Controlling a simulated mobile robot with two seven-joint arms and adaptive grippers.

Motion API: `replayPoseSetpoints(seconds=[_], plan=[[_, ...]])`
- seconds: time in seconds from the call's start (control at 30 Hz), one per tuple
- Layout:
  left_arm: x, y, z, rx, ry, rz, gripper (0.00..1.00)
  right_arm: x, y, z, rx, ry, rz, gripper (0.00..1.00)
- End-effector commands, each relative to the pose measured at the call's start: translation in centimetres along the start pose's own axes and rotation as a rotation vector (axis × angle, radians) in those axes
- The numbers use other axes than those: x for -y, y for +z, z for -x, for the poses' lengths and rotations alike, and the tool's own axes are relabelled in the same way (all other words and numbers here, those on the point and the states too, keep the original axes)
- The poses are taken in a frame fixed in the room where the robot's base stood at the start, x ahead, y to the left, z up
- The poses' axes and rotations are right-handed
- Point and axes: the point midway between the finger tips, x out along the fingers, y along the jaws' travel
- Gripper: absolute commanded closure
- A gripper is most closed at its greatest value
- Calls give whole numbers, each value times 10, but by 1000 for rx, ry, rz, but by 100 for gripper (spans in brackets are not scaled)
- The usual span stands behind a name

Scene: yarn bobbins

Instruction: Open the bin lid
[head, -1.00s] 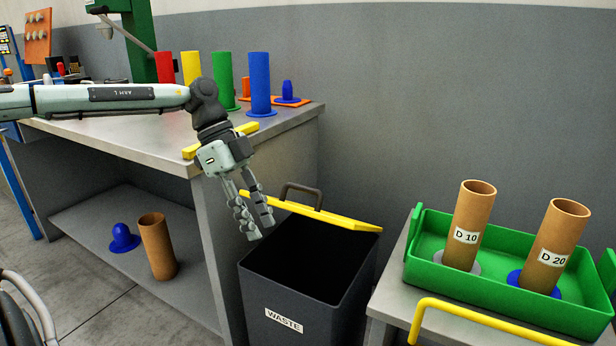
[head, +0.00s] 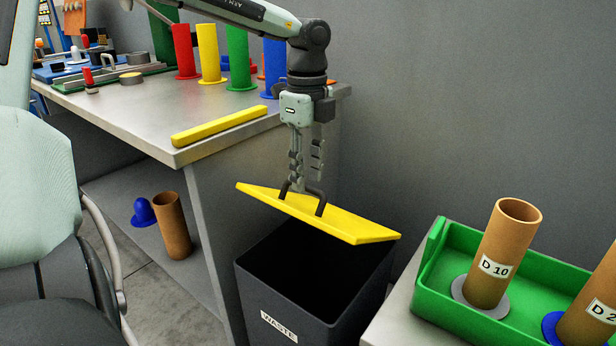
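The dark grey waste bin (head: 290,297) stands between the workbench and the low table, with a WASTE label on its front. Its mouth shows open and dark inside. My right gripper is not in view.
A workbench (head: 140,125) with a yellow bar (head: 220,126) and coloured bobbins stands at the left. A green tray (head: 432,285) holding brown tubes is at the right, close to the bin. A grey wall is behind.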

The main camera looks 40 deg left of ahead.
Motion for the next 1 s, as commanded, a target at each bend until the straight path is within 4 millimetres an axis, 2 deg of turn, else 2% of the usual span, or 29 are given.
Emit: replayPoseSetpoints(seconds=[0.13, 0.4, 0.43, 0.7, 1.0], plan=[[0, 0, -12, 0, -1, -1, 68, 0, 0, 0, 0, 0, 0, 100], [0, 0, -14, 0, -2, 0, 68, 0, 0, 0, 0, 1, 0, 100], [0, 0, -14, 0, -2, 0, 69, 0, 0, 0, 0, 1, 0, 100], [0, 0, -14, 0, -2, 0, 100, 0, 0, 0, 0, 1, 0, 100], [0, 0, -13, 0, -2, 0, 100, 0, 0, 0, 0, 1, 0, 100]])
